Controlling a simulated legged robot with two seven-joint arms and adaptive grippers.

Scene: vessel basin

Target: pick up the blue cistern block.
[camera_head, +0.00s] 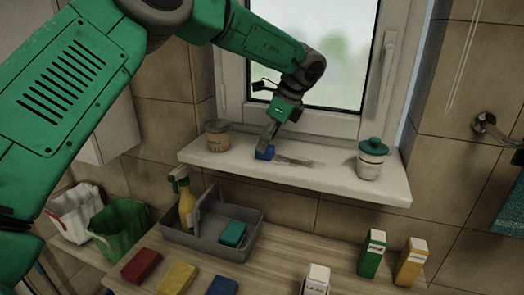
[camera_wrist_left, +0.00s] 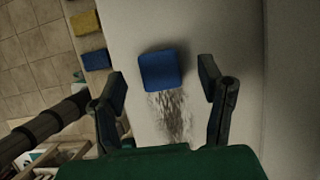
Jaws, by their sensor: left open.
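A blue block (camera_head: 265,152) lies on the white window sill (camera_head: 330,178) in the head view. In the left wrist view the same blue block (camera_wrist_left: 160,71) lies ahead of my fingers, with a grey speckled smear beside it. My left gripper (camera_head: 268,141) is right at the block in the head view and partly covers it. In the left wrist view my left gripper (camera_wrist_left: 164,84) is open, one finger to each side of the block, with gaps showing. My right gripper is not in view.
A jar (camera_head: 217,135) stands left on the sill and a teal-lidded pot (camera_head: 371,159) right. The window (camera_head: 315,60) is behind. Below, a grey caddy (camera_head: 245,217) holds a spray bottle (camera_head: 186,201) and teal block (camera_head: 232,233); another blue block (camera_head: 222,287) lies on the counter.

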